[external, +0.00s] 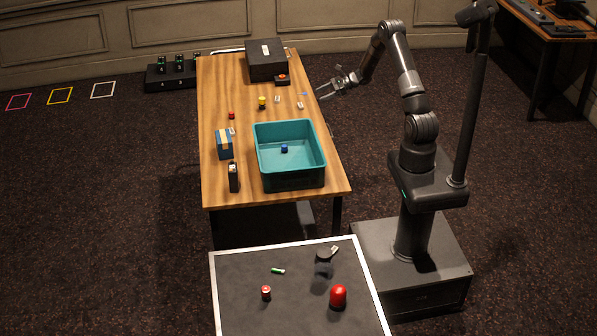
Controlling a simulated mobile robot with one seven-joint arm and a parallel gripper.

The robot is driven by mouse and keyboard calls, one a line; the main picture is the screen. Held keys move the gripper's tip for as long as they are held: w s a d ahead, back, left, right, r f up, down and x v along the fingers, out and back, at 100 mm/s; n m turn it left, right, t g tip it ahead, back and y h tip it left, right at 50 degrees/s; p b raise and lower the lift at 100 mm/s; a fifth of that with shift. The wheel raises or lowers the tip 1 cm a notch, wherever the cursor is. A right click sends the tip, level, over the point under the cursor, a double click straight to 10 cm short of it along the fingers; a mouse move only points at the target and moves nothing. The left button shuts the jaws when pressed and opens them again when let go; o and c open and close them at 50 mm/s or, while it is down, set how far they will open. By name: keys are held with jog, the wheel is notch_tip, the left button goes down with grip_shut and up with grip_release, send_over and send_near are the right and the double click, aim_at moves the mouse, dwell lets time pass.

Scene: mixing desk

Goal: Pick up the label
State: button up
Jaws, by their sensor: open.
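Small pale pieces lie on the wooden desk (222,100): one near the middle (278,99), one closer to the right edge (300,105) and one on the left (232,132). They are too small to tell which is the label. My gripper (322,91) is open and appears empty, near the desk's right edge and to the right of these pieces. Its height above the desk is hard to judge.
A teal bin (262,172) holding a blue cube (284,148) takes up the near part of the desk. A black case (266,62) stands at the far end. A yellow piece (262,102) and a blue-and-tan box (225,145) stand left of centre. A dark-topped table (240,310) is in front.

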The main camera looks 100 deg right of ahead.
aim_at(300, 105)
jog(key=x, duration=1)
jog(key=shift+w+a+f, duration=0.1)
jog(key=shift+a+f, duration=0.2)
jog(key=shift+c, duration=0.4)
jog(key=c, duration=1)
jog(key=shift+r, duration=0.1)
jog(key=shift+r, duration=0.6)
notch_tip(300, 105, up, 3)
jog(key=shift+f, duration=0.15)
jog(key=v, duration=0.4)
jog(key=d+r+v, duration=0.1)
jog(key=v, duration=0.4)
jog(key=w+r+v, duration=0.1)
jog(key=v, duration=0.3)
jog(key=shift+s+d+r, duration=0.15)
jog(key=shift+s+d, duration=0.1)
